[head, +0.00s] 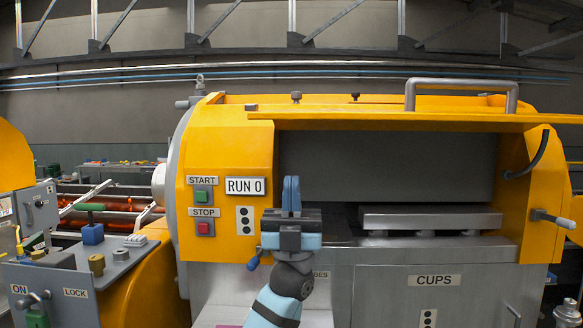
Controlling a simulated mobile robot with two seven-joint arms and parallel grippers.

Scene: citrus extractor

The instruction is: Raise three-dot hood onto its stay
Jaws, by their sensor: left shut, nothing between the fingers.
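The yellow hood (380,116) of the machine with the three-dot plate (245,220) stands raised. Its panel is seen nearly edge-on above the open front, with a grey bar handle (460,84) on top. My left gripper (291,188) is upright in front of the opening's left side, below the hood and apart from it. Its blue fingers are together and empty. A dark curved rod (531,158) is at the opening's right side; I cannot tell whether it is the stay or whether it bears the hood. My right gripper is out of view.
A grey block (430,219) lies inside the opening. START (202,196) and STOP (205,228) buttons and a RUN 0 sign (245,187) are left of it. A lever (553,218) sticks out at right. A control console (70,275) stands at lower left.

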